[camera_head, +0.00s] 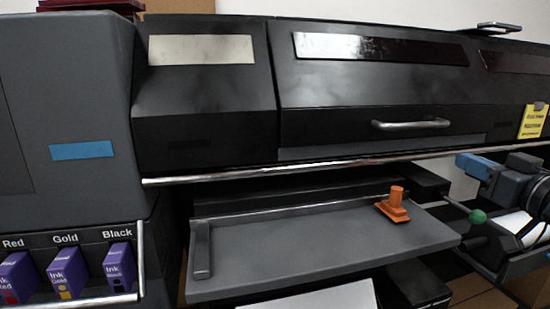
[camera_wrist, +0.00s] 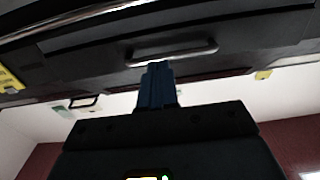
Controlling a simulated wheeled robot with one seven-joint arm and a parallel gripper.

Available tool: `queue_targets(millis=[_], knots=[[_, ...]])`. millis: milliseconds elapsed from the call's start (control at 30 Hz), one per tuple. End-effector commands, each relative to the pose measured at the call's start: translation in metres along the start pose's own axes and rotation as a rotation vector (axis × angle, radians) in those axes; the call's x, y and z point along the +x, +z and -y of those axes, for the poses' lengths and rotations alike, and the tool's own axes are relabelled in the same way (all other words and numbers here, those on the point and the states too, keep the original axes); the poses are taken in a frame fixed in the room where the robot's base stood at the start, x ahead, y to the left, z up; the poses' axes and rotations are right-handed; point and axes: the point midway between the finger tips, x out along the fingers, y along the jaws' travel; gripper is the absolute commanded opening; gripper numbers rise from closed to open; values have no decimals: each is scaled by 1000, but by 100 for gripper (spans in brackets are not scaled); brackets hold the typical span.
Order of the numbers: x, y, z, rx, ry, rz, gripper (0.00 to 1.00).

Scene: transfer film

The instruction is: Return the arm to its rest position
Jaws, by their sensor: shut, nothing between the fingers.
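My gripper (camera_wrist: 157,68) shows in the wrist view with its blue fingers together and nothing between them. The fingers point toward the dark front of the large printer, with its silver handle (camera_wrist: 172,52) beyond the fingertips. The wrist picture appears upside down. I see a gap of depth between fingers and handle but cannot judge its size. In the head view the same handle (camera_head: 411,124) is on the closed black front cover. A blue and black assembly (camera_head: 515,178) stands at the right edge of the head view; I cannot tell whether it is part of my arm.
A grey tray (camera_head: 320,246) juts out below the printer, with an orange stamp-like object (camera_head: 394,205) on its right side. A yellow note (camera_head: 533,121) hangs at right, above a green knob (camera_head: 478,216).

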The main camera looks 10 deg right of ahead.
Motion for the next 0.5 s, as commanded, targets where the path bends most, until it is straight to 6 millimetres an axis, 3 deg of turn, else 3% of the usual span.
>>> queue_targets(millis=[133, 267, 500], knots=[[-4, 26, 17, 50, 17, 9, 0], [-16, 66, 44, 121, 54, 25, 0], [-60, 136, 100, 217, 131, 73, 0]])
